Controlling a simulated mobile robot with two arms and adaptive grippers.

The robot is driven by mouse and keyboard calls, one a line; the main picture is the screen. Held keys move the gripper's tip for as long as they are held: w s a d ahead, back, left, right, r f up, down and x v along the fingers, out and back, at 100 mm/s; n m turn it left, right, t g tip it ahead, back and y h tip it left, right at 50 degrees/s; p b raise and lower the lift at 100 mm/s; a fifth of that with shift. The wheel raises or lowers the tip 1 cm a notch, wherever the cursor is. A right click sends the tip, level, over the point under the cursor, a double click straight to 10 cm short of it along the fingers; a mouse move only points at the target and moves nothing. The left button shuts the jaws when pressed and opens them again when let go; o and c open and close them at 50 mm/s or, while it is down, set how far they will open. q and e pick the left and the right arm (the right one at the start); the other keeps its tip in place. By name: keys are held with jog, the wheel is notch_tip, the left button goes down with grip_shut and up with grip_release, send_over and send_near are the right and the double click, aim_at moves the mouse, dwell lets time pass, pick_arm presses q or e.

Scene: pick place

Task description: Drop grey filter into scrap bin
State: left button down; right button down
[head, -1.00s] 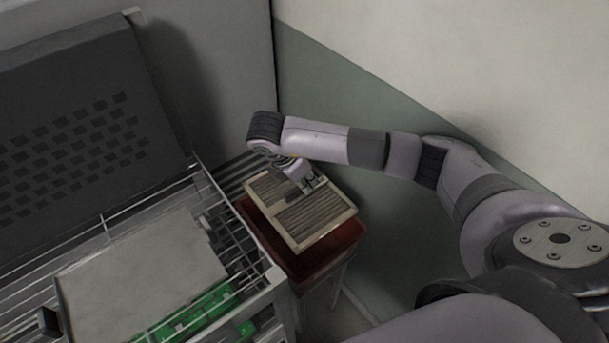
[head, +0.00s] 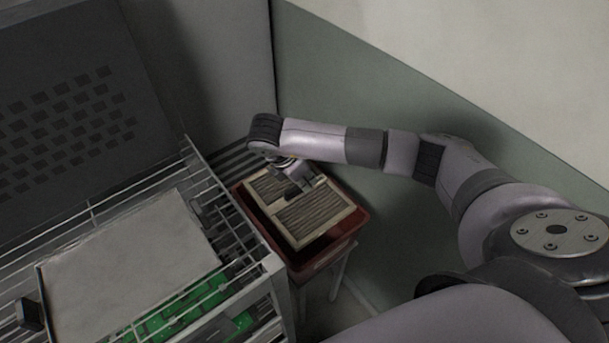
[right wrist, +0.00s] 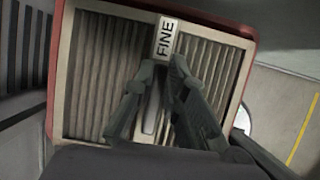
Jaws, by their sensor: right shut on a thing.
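The grey filter (head: 318,212) is a flat pleated panel with a pale frame and a middle bar. In the right wrist view the filter (right wrist: 104,62) carries a label reading "FINE". My right gripper (head: 304,186) is shut on the filter's middle bar; its fingers (right wrist: 158,108) straddle the bar in the right wrist view. The red scrap bin (head: 352,222) is below the filter, its rim showing around the filter's edges. Whether the filter touches the bin is hard to tell. My left gripper is not in view.
A wire rack (head: 255,265) stands left of the bin, with a grey panel (head: 130,262) and green boards (head: 165,315) in it. A dark perforated cabinet (head: 75,110) is behind. The green and white wall (head: 400,105) is close behind my right arm.

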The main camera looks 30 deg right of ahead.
aim_at(290, 189)
jog(key=shift+f+b, duration=4.2)
jog(key=shift+f, duration=1.35)
jog(key=c, duration=1.5)
grip_release()
jog(key=shift+c, duration=0.2)
jog(key=v, duration=1)
jog(key=shift+a+r, duration=0.15)
jog(key=shift+r, duration=0.2)
jog(key=shift+a+r, duration=0.25)
jog(key=shift+r, duration=0.35)
jog(key=shift+s, duration=0.1)
